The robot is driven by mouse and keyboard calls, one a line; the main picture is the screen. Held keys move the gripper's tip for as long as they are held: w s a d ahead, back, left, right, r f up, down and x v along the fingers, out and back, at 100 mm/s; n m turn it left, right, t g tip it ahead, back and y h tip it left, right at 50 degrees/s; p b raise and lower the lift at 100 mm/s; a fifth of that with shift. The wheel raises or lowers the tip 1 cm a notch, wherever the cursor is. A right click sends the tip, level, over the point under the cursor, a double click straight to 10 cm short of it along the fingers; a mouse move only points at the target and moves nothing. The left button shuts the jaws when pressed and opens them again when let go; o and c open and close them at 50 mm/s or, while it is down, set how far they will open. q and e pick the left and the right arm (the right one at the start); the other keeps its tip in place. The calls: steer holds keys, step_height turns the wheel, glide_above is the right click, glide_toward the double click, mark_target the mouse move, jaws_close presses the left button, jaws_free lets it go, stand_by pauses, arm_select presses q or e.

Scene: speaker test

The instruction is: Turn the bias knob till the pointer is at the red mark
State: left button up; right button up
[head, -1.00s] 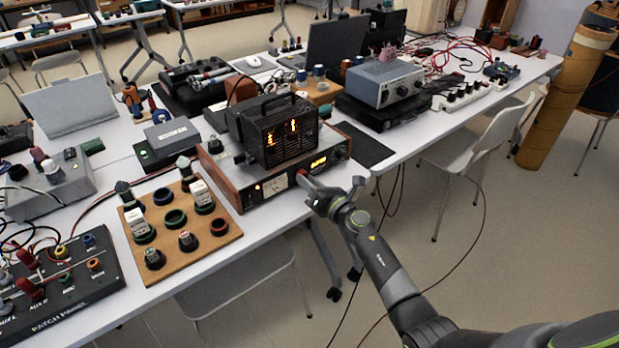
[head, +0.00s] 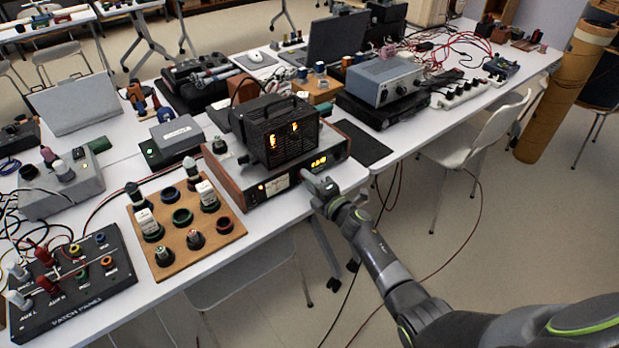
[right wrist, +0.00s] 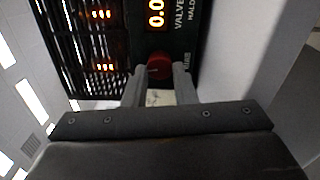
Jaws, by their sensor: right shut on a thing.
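The amplifier (head: 225,181) with wooden sides and a dark front panel stands at the table's front edge, a black vented box with glowing orange tubes on top. My right gripper (head: 307,176) is at the middle of its front panel. In the right wrist view, the red bias knob (right wrist: 158,66) sits between the fingertips of my right gripper (right wrist: 160,74), which is shut on it. A pale meter (head: 276,187) is left of the gripper and lies partly behind the fingers in the wrist view. The pointer and red mark are too small to tell. My left gripper is out of view.
An amber display (head: 318,161) glows right of the knob. A wooden board (head: 172,266) with several knobs and sockets lies left of the amplifier. A black patch panel (head: 75,300) with cables is farther left. The floor in front of the table's right part is mostly clear.

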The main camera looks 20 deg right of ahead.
steer(key=shift+m+p, duration=0.75)
steer(key=shift+m, duration=1.05)
steer(key=o, duration=1)
steer(key=p+v, duration=0.2)
steer(key=v, duration=1.5)
steer(key=shift+s+d, duration=0.1)
steer(key=shift+s, duration=0.1)
